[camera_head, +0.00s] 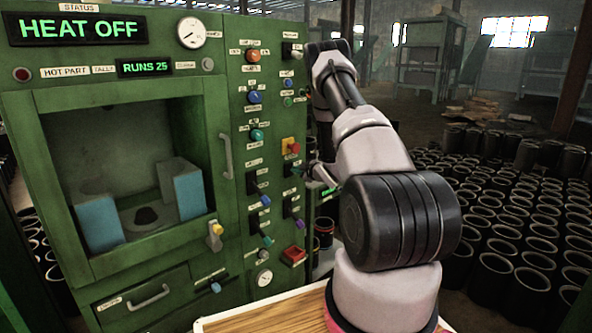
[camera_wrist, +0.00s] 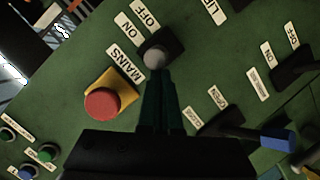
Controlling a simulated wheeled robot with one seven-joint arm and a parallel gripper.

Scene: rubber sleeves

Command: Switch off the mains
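The mains switch is a black block with a round grey knob (camera_wrist: 155,58), at the top middle of the wrist view. A MAINS label (camera_wrist: 124,67) and ON and OFF labels lie beside it. I cannot tell which way its lever is set. My gripper (camera_wrist: 158,78) has its dark green fingers together, with the tips right at the knob. They look shut with nothing between them; whether they touch the knob is unclear. In the head view my gripper (camera_head: 324,176) is beside the control panel, at the height of the switch, partly behind my arm.
A red button on a yellow plate (camera_wrist: 101,102) sits close beside the switch. A blue-tipped lever (camera_wrist: 277,140) is at the lower right. The green machine (camera_head: 150,200) has many other knobs, and its display (camera_head: 80,29) reads HEAT OFF. Black sleeves (camera_head: 500,220) cover the floor at right.

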